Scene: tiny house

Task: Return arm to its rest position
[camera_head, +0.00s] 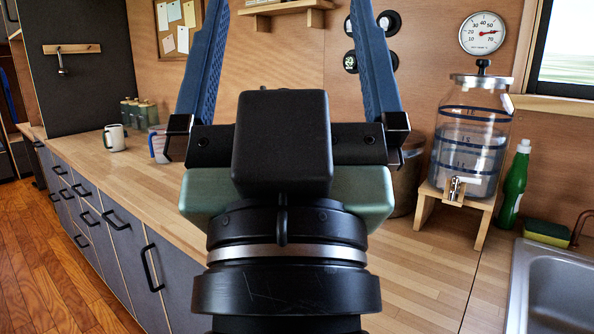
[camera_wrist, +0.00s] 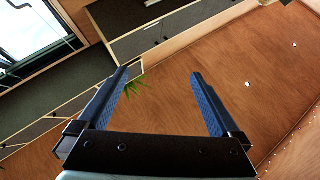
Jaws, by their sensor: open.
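My gripper (camera_head: 287,62) stands upright in the middle of the head view, its two blue fingers wide apart and pointing up. Nothing is between the fingers. In the wrist view my gripper (camera_wrist: 160,88) also shows open and empty, with wood-coloured panelling behind it. My wrist and gripper body hide part of the counter and a pot behind them.
A wooden counter (camera_head: 440,262) runs along the wall, with a mug (camera_head: 114,138) at left. At right are a glass dispenser (camera_head: 470,140) on a wooden stand, a green bottle (camera_head: 513,185), a sponge (camera_head: 546,233) and a sink (camera_head: 555,290). The floor (camera_head: 60,270) at left is clear.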

